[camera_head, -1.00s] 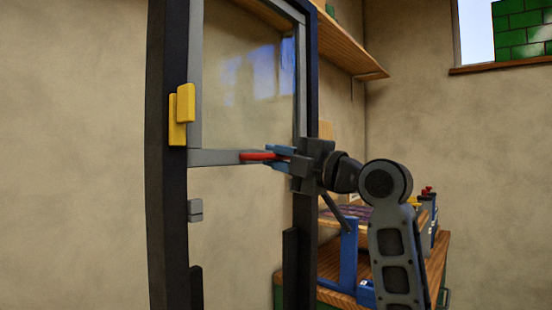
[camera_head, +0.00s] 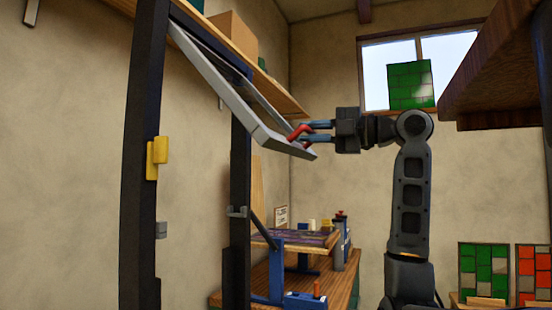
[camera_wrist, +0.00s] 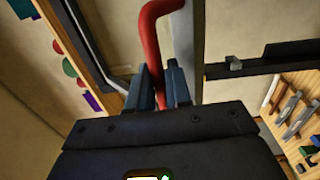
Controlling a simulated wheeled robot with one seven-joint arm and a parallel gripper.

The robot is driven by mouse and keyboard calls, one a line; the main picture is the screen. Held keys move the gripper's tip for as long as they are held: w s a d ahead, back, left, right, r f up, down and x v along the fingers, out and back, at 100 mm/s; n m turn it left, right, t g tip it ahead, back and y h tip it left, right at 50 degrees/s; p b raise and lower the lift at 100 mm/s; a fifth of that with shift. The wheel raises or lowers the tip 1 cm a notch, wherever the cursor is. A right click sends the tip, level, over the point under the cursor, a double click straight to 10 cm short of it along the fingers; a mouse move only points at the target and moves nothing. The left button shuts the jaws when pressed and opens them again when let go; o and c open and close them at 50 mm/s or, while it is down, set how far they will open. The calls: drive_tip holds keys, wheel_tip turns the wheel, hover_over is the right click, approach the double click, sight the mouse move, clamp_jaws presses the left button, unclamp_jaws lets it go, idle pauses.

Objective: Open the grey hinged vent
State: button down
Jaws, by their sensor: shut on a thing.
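The grey hinged vent (camera_head: 225,90) is swung out from its dark frame (camera_head: 146,120), its lower edge lifted toward me and its top edge still at the frame. A red handle (camera_head: 299,132) sits on its lower edge. My gripper (camera_head: 312,132) has its blue fingers shut on the red handle. In the wrist view the red handle (camera_wrist: 150,45) runs down between the two blue fingers (camera_wrist: 160,85).
A yellow block (camera_head: 156,158) and a small grey catch (camera_head: 161,231) are on the left post. A wooden shelf (camera_head: 270,90) is behind the vent. A workbench (camera_head: 345,285) with a blue stand (camera_head: 275,270) is below. A dark wooden overhang (camera_head: 495,75) is at upper right.

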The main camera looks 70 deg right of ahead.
drive_tip(key=s+r+g+p, duration=0.1)
drive_tip(key=s+r+p, duration=0.3)
drive_tip(key=r, duration=0.8)
drive_tip(key=shift+s+g+p, duration=0.3)
drive_tip(key=shift+s+p, duration=0.05)
drive_tip(key=shift+s, duration=0.85)
drive_tip(key=c, duration=1.5)
unclamp_jaws()
drive_tip(key=shift+o, duration=0.7)
drive_tip(key=shift+w+d+f, duration=0.1)
drive_tip(key=shift+w, duration=0.15)
drive_tip(key=shift+o, duration=0.7)
drive_tip(key=s+b, duration=0.2)
drive_tip(key=s, duration=0.6)
drive_tip(key=shift+d+r, duration=0.15)
drive_tip(key=shift+r, duration=0.15)
